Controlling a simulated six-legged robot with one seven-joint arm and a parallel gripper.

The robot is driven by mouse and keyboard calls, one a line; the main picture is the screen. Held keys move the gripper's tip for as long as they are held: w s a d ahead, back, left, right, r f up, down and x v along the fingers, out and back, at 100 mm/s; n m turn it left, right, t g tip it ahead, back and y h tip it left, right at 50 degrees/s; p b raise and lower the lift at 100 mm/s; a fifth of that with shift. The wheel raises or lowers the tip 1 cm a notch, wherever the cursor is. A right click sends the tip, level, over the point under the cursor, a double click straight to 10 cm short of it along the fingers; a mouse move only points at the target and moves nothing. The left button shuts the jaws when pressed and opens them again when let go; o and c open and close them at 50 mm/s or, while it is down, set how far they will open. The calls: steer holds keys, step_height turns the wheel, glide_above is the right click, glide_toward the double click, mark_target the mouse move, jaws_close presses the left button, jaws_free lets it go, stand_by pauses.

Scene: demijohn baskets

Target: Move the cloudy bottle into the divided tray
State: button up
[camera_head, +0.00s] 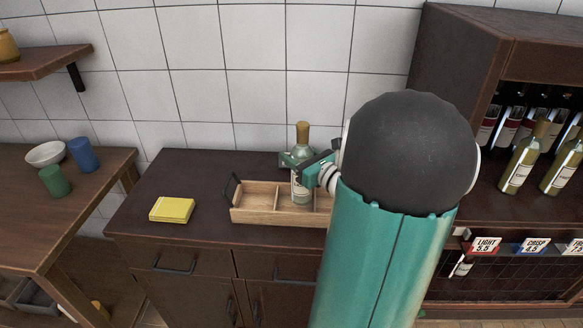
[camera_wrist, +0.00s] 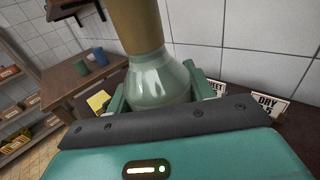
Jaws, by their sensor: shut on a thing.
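The cloudy bottle (camera_head: 301,178) is pale green with a tan cap and a light label. It stands upright at the wooden divided tray (camera_head: 262,218), over or in a middle compartment. I cannot tell whether its base touches the tray floor. My gripper (camera_head: 303,164) is shut around the bottle's upper body. In the wrist view the bottle (camera_wrist: 158,80) fills the middle, with green fingers on both sides. The left compartment looks empty. My arm hides the tray's right end.
A yellow block (camera_head: 172,209) lies left of the tray on the dark cabinet top. A side table at left holds a white bowl (camera_head: 45,153), a green cup (camera_head: 55,181) and a blue cup (camera_head: 83,155). A wine rack (camera_head: 500,60) with several bottles stands at right.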

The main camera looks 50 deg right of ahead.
steer(key=shift+w+f, duration=0.35)
steer(key=shift+f, duration=0.5)
steer(key=shift+w+f, duration=0.4)
steer(key=shift+f, duration=0.5)
steer(key=shift+w+f, duration=0.35)
steer(key=shift+f, duration=0.6)
steer(key=o, duration=1.5)
